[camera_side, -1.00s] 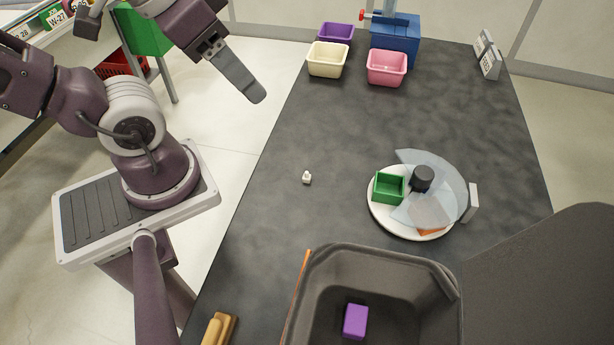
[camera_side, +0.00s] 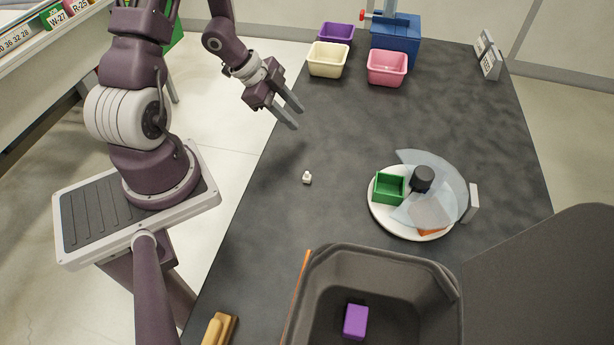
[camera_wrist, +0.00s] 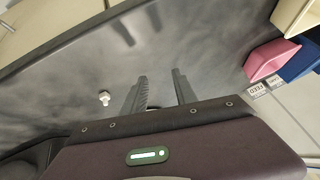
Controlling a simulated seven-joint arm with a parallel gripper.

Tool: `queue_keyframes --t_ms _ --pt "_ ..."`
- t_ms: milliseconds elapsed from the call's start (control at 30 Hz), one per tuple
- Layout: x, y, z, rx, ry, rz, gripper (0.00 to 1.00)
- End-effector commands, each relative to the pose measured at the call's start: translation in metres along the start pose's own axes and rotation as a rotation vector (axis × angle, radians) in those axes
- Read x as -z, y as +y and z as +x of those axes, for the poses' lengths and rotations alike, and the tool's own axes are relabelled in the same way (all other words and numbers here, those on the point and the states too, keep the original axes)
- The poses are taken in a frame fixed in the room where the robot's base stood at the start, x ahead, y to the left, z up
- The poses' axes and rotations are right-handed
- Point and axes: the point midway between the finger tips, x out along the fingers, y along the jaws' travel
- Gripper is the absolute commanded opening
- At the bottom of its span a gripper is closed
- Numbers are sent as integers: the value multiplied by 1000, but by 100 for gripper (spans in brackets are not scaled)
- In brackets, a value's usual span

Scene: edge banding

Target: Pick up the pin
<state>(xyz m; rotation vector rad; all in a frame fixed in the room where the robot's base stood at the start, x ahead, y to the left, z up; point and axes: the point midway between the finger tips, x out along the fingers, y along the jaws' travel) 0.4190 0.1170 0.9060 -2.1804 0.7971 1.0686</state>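The pin (camera_side: 307,178) is a small white piece standing alone on the dark tabletop, left of the white plate. In the wrist view the pin (camera_wrist: 104,98) lies left of my fingers, with a wider top and a narrower stem. My gripper (camera_side: 297,115) is above the table's left edge, beyond the pin and clear of it. Its two fingers are apart with nothing between them. In the wrist view the open gripper (camera_wrist: 158,80) also shows empty.
A white plate (camera_side: 380,218) holds a green box (camera_side: 389,187) and a clear fan-shaped cover (camera_side: 455,187). A grey bin (camera_side: 385,262) with a purple block (camera_side: 355,321) stands in front. Cream (camera_side: 328,60), pink (camera_side: 387,68) and purple (camera_side: 336,33) bins stand behind. The table around the pin is clear.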

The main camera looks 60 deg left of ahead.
Motion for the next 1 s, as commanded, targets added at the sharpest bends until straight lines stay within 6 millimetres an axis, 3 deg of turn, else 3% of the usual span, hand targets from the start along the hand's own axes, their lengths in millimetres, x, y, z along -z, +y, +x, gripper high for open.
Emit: queue_keyframes --t_ms 33,100,233,367,733,967,1000 --pt "-8 28 12 -82 104 -17 34" --pt "-6 62 18 -170 268 -30 34" --pt "2 100 12 -254 475 -63 34" --pt "10 111 15 -275 537 -71 34" --pt "44 130 61 -275 532 -69 34" --pt "45 130 64 -272 530 -68 34" --pt "45 130 64 -272 530 -68 30"
